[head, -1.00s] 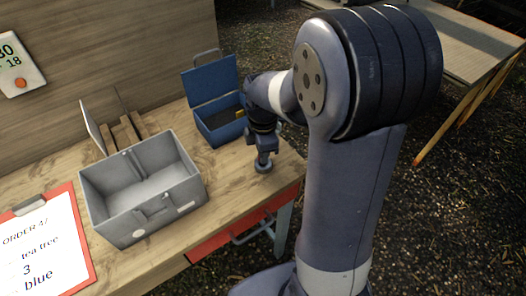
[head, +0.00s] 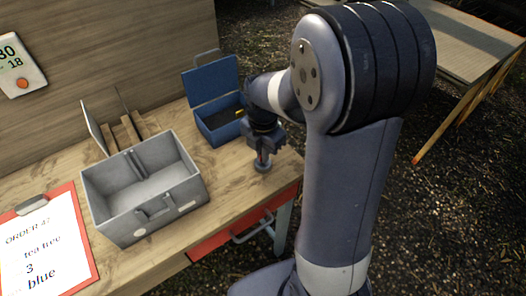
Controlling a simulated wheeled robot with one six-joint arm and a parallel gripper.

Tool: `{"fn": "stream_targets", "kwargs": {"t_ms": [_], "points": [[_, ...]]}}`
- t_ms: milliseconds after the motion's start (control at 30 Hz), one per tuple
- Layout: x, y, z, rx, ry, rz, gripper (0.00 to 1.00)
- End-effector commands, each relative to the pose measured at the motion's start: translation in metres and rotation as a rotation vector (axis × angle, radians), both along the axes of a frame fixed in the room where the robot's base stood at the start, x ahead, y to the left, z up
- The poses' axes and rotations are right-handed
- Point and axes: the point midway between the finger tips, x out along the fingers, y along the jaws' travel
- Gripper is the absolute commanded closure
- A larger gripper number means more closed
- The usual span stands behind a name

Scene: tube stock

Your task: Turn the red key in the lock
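My gripper (head: 263,152) points down over a small round grey lock (head: 262,166) near the right front corner of the wooden workbench. A small speck of red, likely the red key (head: 263,157), shows between the fingers just above the lock. The fingers are at the key, but they are too small here to tell whether they grip it or stand apart around it. Most of the key and its angle in the lock are hidden by the fingers.
An open blue box (head: 222,128) stands close behind and left of my gripper. An open grey metal box (head: 147,202) stands further left. A red clipboard (head: 62,198) with an order sheet lies at the front left. A red drawer (head: 210,246) is below the bench edge.

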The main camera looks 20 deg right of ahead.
Motion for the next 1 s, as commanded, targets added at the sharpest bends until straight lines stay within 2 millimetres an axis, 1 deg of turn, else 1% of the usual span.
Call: {"fn": "stream_targets", "kwargs": {"t_ms": [167,233,500,767,800,1000], "points": [[0.0002,0.0001,0.0000,0.001,-0.001,-0.005,1.00],[0.0002,0.0001,0.0003,0.000,0.000,-0.032,1.00],[-0.0002,0.0001,0.0003,0.000,0.000,-0.248,1.00],[-0.0002,0.0001,-0.0002,0.000,0.000,-0.270,1.00],[-0.0002,0.0001,-0.0002,0.000,0.000,-0.270,0.92],[-0.0002,0.0001,-0.0002,0.000,0.000,-0.269,0.76]]}}
